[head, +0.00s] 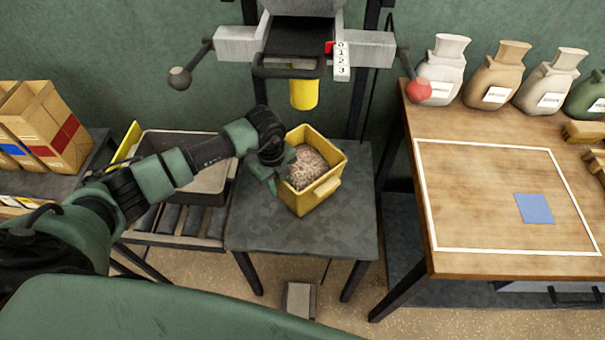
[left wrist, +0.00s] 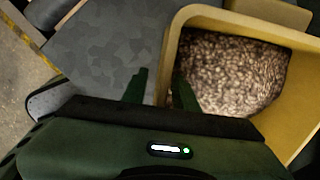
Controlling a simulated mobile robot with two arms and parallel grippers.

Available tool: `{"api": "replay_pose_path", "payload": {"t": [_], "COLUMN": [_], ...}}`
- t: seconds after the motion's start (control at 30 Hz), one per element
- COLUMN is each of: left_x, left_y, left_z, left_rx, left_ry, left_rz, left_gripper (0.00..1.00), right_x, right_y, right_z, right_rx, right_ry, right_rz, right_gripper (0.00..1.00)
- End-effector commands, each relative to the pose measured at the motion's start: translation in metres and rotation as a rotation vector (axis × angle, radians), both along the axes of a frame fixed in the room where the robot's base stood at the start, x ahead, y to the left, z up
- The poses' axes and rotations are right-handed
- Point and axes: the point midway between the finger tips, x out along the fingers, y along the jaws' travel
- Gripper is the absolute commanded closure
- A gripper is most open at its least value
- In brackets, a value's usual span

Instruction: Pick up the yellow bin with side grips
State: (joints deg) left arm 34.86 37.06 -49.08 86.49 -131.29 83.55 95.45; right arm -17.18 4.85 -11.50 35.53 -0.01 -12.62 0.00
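The yellow bin (head: 326,190) stands on the small grey table, filled with brown grain (head: 309,167). It has a side grip (head: 327,188) on its right side. In the left wrist view the bin's rim (left wrist: 230,19) and the grain (left wrist: 228,75) fill the right half. My left gripper (head: 279,178) is at the bin's left side. In the left wrist view its fingers (left wrist: 160,90) are apart, one outside the bin wall and one inside over the grain. The wall runs between them, with a gap visible. My right gripper is in neither view.
A yellow spout (head: 304,94) hangs just behind the bin. The grey table (head: 300,236) is bare in front. A grey tray (head: 205,180) on rollers stands left. A wooden table (head: 480,190) with sacks is at right; a pedal (head: 299,299) lies below.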

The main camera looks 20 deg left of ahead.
Motion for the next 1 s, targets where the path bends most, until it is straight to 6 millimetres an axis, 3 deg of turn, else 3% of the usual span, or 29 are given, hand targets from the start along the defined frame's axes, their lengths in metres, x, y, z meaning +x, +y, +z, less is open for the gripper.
{"api": "replay_pose_path", "payload": {"t": [0.2, 0.3, 1.0], "left_x": [0.0001, 0.0, 0.0002], "left_y": [-0.0001, 0.0, 0.0003], "left_z": [-0.0008, -0.0007, -0.0002], "left_rx": [0.0, 0.0, -0.001], "left_ry": [-0.001, -0.001, 0.0], "left_rz": [0.0, 0.0, 0.001], "left_gripper": [0.74, 1.0, 1.0], "right_x": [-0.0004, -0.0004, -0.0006], "right_y": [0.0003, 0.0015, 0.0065], "right_z": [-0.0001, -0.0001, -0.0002], "right_rx": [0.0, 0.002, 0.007], "right_ry": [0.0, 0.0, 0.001], "right_rz": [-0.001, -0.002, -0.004], "right_gripper": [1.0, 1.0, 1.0]}}
